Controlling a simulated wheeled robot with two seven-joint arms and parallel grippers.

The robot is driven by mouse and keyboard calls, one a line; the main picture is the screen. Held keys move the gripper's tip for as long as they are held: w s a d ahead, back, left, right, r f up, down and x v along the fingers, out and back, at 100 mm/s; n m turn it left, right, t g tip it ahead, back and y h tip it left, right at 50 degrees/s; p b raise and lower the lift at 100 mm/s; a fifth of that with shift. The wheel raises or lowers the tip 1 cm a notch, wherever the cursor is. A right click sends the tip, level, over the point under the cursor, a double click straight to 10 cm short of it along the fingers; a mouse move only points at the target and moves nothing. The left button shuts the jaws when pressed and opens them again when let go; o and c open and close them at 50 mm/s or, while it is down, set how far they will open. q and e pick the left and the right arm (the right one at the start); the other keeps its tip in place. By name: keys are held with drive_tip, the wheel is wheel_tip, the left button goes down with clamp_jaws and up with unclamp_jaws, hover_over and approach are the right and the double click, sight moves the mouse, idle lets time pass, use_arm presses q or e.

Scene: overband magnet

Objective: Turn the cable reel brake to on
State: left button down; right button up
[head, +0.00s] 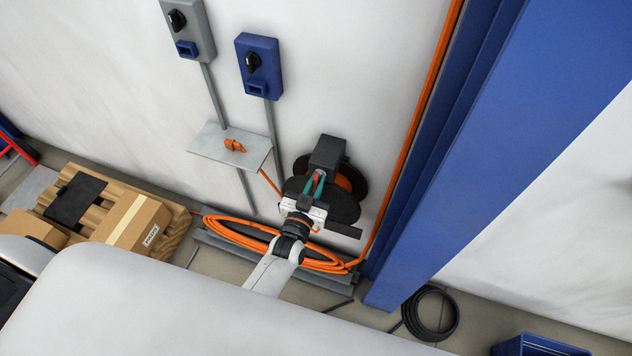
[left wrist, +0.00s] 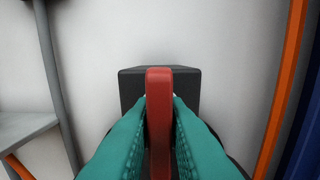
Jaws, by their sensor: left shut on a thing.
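The cable reel (head: 345,187) stands against the white wall, with a dark box (head: 327,153) at its top and black discs around an orange core. A red brake lever (head: 317,180) is at the front of the dark box. It also shows in the left wrist view (left wrist: 159,115), upright in front of the dark box (left wrist: 187,88). My left gripper (head: 315,184) is shut on the red lever, with a teal finger on each side of it. The left wrist view shows the fingers (left wrist: 160,128) pressed along both sides. My right gripper is not in view.
A grey switch box (head: 198,30) and a blue switch box (head: 266,78) hang on the wall at upper left. A small shelf (head: 205,146) holds an orange plug (head: 235,146). Coiled orange cable (head: 235,236) lies below. A blue column (head: 470,130) stands at right; a pallet (head: 172,240) with boxes is at left.

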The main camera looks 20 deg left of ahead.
use_arm(q)
drive_tip(key=shift+f, duration=0.1)
drive_tip(key=c, duration=1.5)
unclamp_jaws()
drive_tip(key=s+b, duration=0.1)
drive_tip(key=s, duration=1.1)
drive_tip(key=shift+s+a, duration=0.1)
drive_tip(key=shift+a, duration=0.1)
